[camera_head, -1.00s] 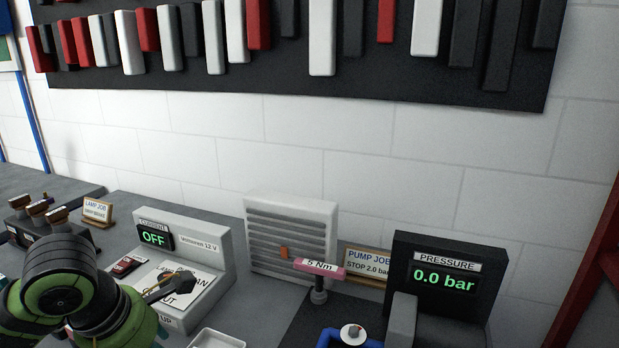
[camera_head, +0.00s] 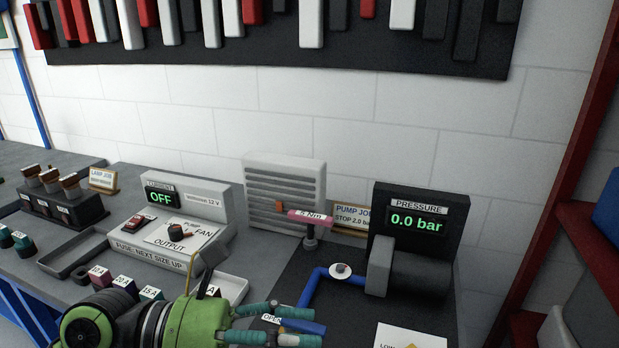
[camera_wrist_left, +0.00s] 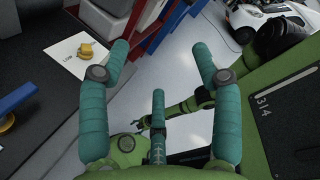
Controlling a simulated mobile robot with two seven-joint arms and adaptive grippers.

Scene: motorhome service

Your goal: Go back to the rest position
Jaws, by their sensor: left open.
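My left gripper (camera_head: 314,327) is at the bottom of the head view, in front of the bench and level with the pump area. Its teal fingers point right, are spread apart and hold nothing. A green arm that looks like my right one (camera_wrist_left: 195,103) reaches in there from the right.
The bench carries a fuse panel reading OFF (camera_head: 160,198), a grey tray (camera_head: 72,252), labelled fuse blocks (camera_head: 122,284), a blue lever (camera_head: 312,288), a pink 5 Nm tool (camera_head: 311,215) and a pressure display at 0.0 bar (camera_head: 416,222). A red rack (camera_head: 570,160) stands right.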

